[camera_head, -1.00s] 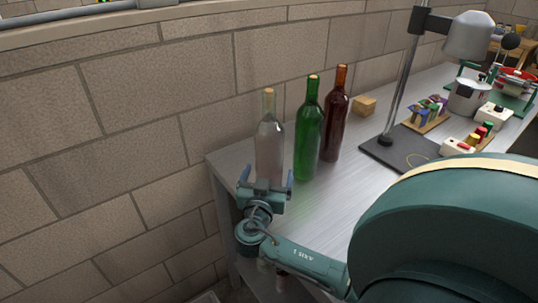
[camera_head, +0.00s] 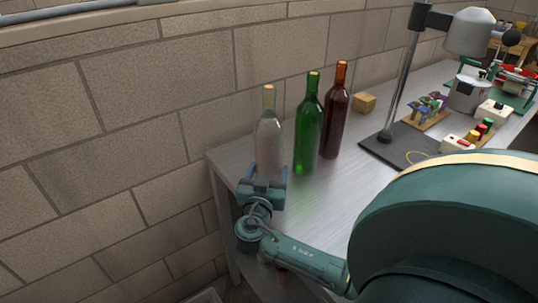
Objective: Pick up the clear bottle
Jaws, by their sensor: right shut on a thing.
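The clear bottle (camera_head: 269,140) with a cork stands upright at the left end of the metal table, nearest the brick wall. My right gripper (camera_head: 264,176) is at its lower part, shut on it; the gripper body hides the bottle's base. I cannot tell whether the bottle is off the table. A green bottle (camera_head: 308,130) stands just to its right, close by but apart. My left gripper does not show.
A dark red bottle (camera_head: 334,120) stands beside the green one. Behind are a wooden block (camera_head: 364,102) and a stand with a dark base (camera_head: 400,150). The table top (camera_head: 320,205) is bare in front of the bottles. The wall is close on the left.

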